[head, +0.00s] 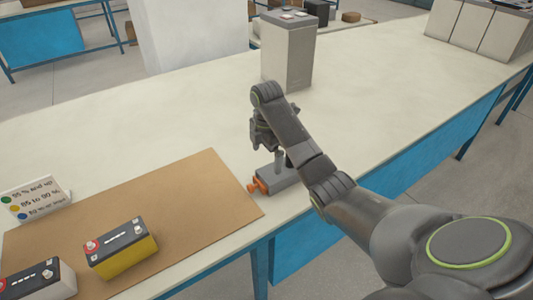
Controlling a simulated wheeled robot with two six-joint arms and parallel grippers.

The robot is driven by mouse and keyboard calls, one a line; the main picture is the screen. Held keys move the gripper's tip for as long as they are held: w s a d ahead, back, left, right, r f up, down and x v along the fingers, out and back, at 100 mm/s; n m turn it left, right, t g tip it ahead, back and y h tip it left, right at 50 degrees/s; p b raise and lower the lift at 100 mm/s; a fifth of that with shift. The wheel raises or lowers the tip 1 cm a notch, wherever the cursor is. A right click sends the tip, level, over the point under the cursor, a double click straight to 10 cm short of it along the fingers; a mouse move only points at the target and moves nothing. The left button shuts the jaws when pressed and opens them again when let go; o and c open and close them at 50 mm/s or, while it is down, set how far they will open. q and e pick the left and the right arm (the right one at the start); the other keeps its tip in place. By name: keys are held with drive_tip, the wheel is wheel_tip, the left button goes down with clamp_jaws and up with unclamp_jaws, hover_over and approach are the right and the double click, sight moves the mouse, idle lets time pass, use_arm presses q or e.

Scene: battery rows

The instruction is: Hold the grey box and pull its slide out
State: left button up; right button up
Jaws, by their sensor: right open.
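The small grey box (283,179) lies on the white table near its front edge, just right of the brown mat. An orange part (258,186), which looks like the handle of its slide, sticks out of the box's left end. My right gripper (281,160) is open and points down at the top of the box. Its fingers are partly hidden by my own arm, and I cannot tell whether they touch the box. My left gripper is not in view.
A brown mat (190,190) carries a yellow-and-black battery (125,254) and a second, grey-and-black battery (40,284). A sign with coloured dots (36,197) stands at the left. A tall grey container (287,55) stands behind. The table's middle is clear.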

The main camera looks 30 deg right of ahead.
sight(267, 176)
wheel_tip(267, 176, down, 3)
drive_tip(key=shift+r+b, duration=0.15)
drive_tip(key=shift+b, duration=0.75)
wheel_tip(267, 176, down, 8)
drive_tip(key=shift+f, duration=0.25)
drive_tip(key=c, duration=1.2)
drive_tip(key=shift+c, duration=0.2)
